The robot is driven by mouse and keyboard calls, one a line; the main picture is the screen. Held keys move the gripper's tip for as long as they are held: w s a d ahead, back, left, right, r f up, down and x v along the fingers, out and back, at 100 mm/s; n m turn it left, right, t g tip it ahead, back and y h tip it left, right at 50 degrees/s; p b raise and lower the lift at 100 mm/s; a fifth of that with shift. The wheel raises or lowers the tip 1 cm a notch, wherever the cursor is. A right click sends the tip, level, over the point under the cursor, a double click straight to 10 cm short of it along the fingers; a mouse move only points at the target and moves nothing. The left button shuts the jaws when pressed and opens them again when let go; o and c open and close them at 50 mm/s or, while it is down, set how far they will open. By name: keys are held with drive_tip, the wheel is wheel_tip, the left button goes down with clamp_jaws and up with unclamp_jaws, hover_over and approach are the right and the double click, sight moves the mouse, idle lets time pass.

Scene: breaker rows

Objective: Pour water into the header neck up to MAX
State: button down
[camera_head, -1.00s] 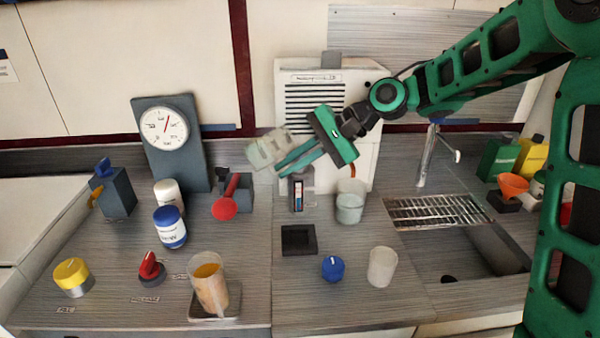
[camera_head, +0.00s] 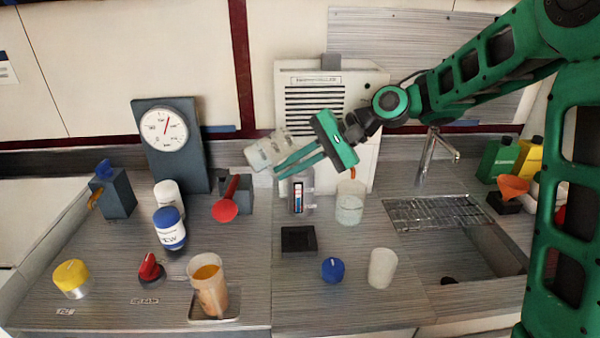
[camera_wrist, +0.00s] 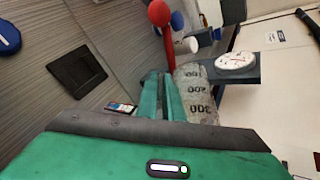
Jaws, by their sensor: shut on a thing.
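My gripper (camera_head: 279,168) is shut on a clear graduated beaker (camera_head: 266,151), which it holds tilted well over in the air. In the wrist view the fingers of my gripper (camera_wrist: 161,84) lie against the beaker (camera_wrist: 196,92), whose black scale numbers show. Below the fingers stands a small clear header (camera_head: 307,184) with a red and blue gauge strip (camera_head: 298,197) on its front. The strip also shows in the wrist view (camera_wrist: 120,107). The header's neck opening is hidden behind the fingers, and I cannot make out its water level or any stream.
A clear cup (camera_head: 350,202) stands right of the header, with a white cup (camera_head: 382,268) and blue knob (camera_head: 333,269) in front. A dark square tray (camera_head: 298,240) and a red-handled item (camera_head: 225,210) are nearby. The sink (camera_head: 480,250) is at the right.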

drive_tip(key=shift+f+y+b, duration=0.2)
drive_tip(key=shift+y+b, duration=0.2)
drive_tip(key=shift+b, duration=0.3)
idle(0.8)
drive_tip(key=shift+d+r+y+b, duration=0.2)
drive_tip(key=shift+y+b, duration=0.4)
drive_tip(key=shift+b, duration=1.6)
drive_tip(key=shift+a, duration=0.15)
drive_tip(key=shift+s+a+n+h, duration=0.2)
drive_tip(key=shift+a+n+h, duration=0.1)
drive_tip(key=shift+h, duration=0.4)
drive_tip(key=h, duration=0.2)
drive_tip(key=shift+w+d+r+h, duration=0.1)
drive_tip(key=shift+d+r+h, duration=0.15)
drive_tip(key=shift+r+h, duration=0.15)
